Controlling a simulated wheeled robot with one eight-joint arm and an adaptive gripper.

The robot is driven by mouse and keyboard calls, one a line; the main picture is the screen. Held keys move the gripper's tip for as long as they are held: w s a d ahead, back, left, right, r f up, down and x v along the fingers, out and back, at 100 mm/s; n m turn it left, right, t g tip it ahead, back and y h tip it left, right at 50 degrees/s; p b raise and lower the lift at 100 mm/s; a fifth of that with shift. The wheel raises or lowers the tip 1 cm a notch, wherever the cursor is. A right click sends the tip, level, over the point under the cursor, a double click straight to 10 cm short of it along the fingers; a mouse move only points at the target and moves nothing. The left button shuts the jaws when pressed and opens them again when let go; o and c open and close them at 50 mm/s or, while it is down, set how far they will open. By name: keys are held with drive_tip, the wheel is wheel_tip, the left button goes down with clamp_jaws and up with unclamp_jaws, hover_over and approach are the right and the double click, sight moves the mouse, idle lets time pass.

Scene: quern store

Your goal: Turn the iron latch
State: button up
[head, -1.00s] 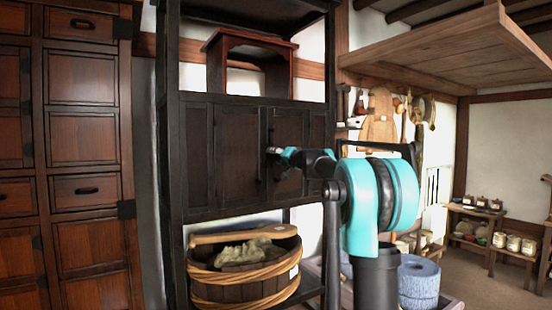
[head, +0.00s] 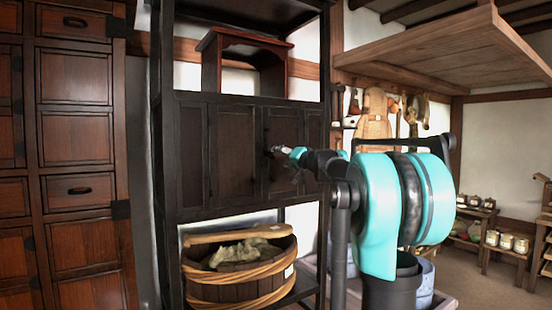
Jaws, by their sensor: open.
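The dark wooden cabinet (head: 234,150) with panelled doors stands in the middle of the head view. My arm reaches from the right to its doors. My gripper (head: 274,152) is small in the picture and is close to the door front, near the seam between the middle doors. It is open, with nothing seen between its fingers. The iron latch cannot be made out clearly; it is dark against dark wood or hidden by my gripper and wrist. I cannot tell whether my gripper touches it.
A red-brown wooden stand (head: 246,62) sits on the shelf above the doors. A rope-bound wooden tub (head: 238,283) with a sack inside is below. A drawer chest (head: 76,140) stands left. A wooden shelf panel (head: 440,45) overhangs at upper right.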

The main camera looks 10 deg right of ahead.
drive_tip(key=shift+v, duration=1.5)
approach(274, 156)
drive_tip(key=x, duration=1.1)
drive_tip(key=shift+s, duration=0.1)
drive_tip(key=c, duration=1.2)
drive_tip(key=shift+o, duration=0.2)
